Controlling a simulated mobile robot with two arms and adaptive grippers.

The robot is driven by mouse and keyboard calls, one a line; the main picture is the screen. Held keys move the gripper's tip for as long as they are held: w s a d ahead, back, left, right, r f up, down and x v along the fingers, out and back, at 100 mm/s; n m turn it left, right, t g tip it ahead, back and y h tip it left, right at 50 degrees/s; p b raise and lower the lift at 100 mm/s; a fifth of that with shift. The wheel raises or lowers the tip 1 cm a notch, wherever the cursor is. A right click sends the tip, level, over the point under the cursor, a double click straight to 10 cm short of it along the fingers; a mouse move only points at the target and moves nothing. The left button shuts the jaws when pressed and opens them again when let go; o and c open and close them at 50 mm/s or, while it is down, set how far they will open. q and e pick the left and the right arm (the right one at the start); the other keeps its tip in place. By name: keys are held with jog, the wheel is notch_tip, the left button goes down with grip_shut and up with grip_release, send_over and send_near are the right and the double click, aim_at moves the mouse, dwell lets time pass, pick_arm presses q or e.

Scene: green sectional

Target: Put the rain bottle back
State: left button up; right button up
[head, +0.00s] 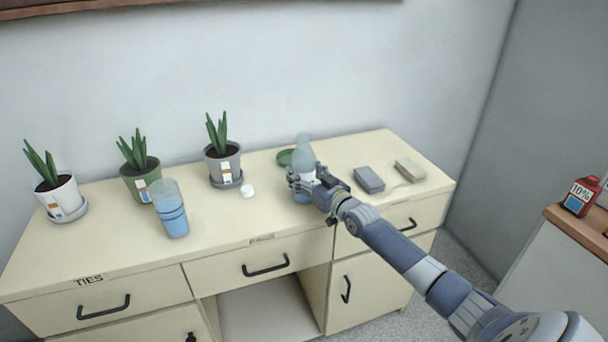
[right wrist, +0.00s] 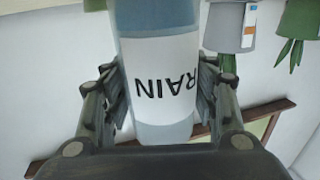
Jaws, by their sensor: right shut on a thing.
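The rain bottle (head: 304,152) is a clear bluish bottle with a white label, near the back of the cream dresser top. My right gripper (head: 312,181) is shut on it, with fingers on both sides. In the right wrist view the bottle (right wrist: 155,75) shows the word RAIN upside down, between the fingers of my right gripper (right wrist: 160,100). I cannot tell whether its base touches the dresser. A green saucer (head: 284,157) lies just behind and left of the bottle, partly hidden by it. My left gripper is not in view.
Three potted plants (head: 62,192) (head: 145,182) (head: 222,162) stand along the back left. A clear cup of blue liquid (head: 171,214) stands in front of them. A white cap-like thing (head: 247,191) lies mid-dresser. Grey (head: 369,180) and beige (head: 410,170) blocks lie right of the bottle.

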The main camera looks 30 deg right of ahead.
dwell(0.3)
jog(key=shift+f, duration=0.25)
jog(key=o, duration=1.2)
jog(key=shift+s+r, duration=0.15)
jog(key=s, duration=1.1)
jog(key=shift+s+d, duration=0.15)
jog(key=shift+s, duration=0.25)
